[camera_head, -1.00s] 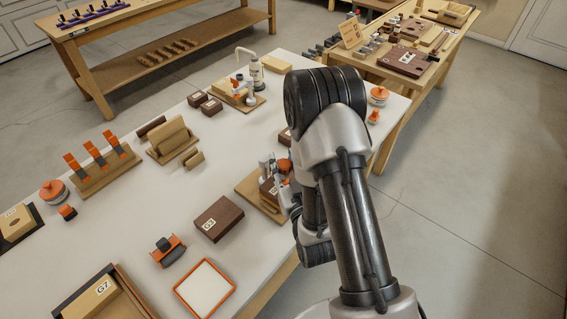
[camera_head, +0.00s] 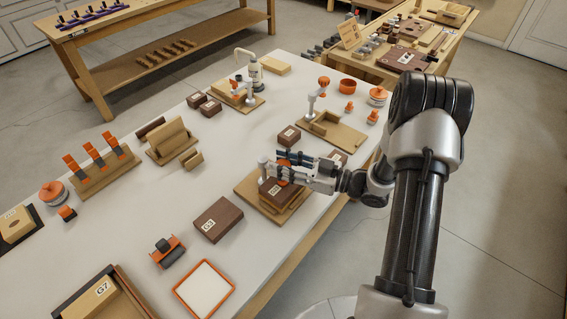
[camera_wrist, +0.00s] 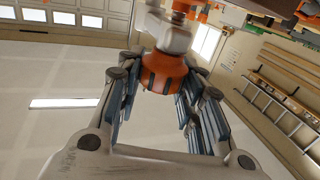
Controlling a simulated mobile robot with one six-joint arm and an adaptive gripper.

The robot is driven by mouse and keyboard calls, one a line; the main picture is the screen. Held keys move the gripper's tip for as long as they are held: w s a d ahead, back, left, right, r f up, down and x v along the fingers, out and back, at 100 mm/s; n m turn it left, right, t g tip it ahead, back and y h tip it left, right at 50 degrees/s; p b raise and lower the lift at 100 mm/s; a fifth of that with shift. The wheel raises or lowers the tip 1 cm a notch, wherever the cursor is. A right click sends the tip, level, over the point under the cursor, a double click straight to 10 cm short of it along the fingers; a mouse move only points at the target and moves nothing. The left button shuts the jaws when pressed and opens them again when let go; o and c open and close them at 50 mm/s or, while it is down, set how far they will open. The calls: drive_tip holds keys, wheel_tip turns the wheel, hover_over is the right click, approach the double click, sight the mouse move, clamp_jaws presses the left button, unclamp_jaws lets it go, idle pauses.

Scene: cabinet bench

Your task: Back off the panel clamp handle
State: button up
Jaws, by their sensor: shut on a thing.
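The clamp's orange handle (camera_head: 284,174) sits above a dark brown block (camera_head: 270,192) on a wooden base (camera_head: 246,187) near the bench's front edge. A grey clamp post (camera_head: 263,168) stands at its left. My gripper (camera_head: 286,166) reaches in from the right, its fingers around the handle. In the wrist view the orange handle (camera_wrist: 162,72) sits between the blue-grey finger pads, joined to a pale grey clamp part (camera_wrist: 170,32). My gripper (camera_wrist: 158,84) is shut on it. The fingers partly hide the handle in the head view.
A brown G3 block (camera_head: 218,219) and an orange-rimmed tray (camera_head: 231,287) lie in front. The white bench (camera_head: 130,215) is bare toward the middle left.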

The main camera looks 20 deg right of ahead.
drive_tip(key=n+g+y, duration=0.1)
drive_tip(key=n+g, duration=0.1)
drive_tip(key=g, duration=0.1)
drive_tip(key=n+g+y, duration=0.1)
drive_tip(key=n+g, duration=0.1)
drive_tip(key=g, duration=0.1)
drive_tip(key=shift+n+g+y, duration=0.3)
drive_tip(key=shift+y, duration=0.1)
drive_tip(key=shift+a+n+g, duration=0.1)
drive_tip(key=shift+n+g, duration=1.8)
drive_tip(key=shift+g, duration=1.4)
drive_tip(key=o, duration=1.1)
wheel_tip(320, 180, up, 10)
drive_tip(key=shift+r, duration=0.1)
